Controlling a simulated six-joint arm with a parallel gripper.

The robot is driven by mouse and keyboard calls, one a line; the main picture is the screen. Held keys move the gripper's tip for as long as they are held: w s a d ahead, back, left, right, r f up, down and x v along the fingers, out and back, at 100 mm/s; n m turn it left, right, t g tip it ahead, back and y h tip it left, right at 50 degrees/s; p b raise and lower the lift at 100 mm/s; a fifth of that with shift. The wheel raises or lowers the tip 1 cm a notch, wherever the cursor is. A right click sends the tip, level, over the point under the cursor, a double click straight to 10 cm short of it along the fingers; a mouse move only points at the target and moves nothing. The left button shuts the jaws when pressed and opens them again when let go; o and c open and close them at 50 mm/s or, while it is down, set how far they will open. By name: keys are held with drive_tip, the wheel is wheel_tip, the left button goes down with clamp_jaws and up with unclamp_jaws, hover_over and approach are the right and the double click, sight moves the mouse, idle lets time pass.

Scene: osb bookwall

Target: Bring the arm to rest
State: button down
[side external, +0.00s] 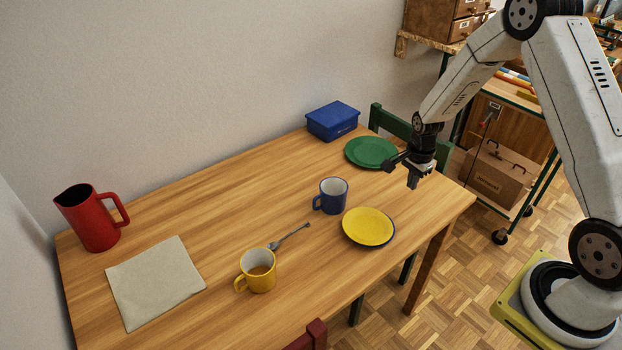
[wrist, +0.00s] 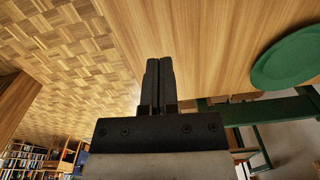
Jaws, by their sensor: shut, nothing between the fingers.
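My gripper (side external: 413,183) is shut and empty. In the side view it hangs in the air near the right end of the wooden table (side external: 200,215), in front of the green plate (side external: 371,152). In the wrist view the two dark fingers of my gripper (wrist: 159,65) lie together, with the table top (wrist: 200,40) and the floor behind them. The green plate also shows in the wrist view (wrist: 287,58), to the right of the fingers. Nothing touches the fingers.
On the table are a blue box (side external: 332,121), a blue mug (side external: 331,195), a yellow plate (side external: 368,226), a spoon (side external: 288,237), a yellow mug (side external: 257,270), a red pitcher (side external: 92,218) and a cloth (side external: 155,281). A green chair (side external: 390,122) stands behind; a cart (side external: 500,150) stands at right.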

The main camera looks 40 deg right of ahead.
drive_tip(key=s+a+r+n+t, duration=0.1)
drive_tip(key=s+a+r+n, duration=0.5)
drive_tip(key=a+r+n, duration=0.1)
drive_tip(key=s+a+r+n+t, duration=0.1)
drive_tip(key=s+a+r+n, duration=0.5)
drive_tip(key=a+n, duration=0.3)
drive_tip(key=n, duration=0.2)
drive_tip(key=shift+a+r+n+t, duration=0.3)
drive_tip(key=shift+r+n, duration=0.1)
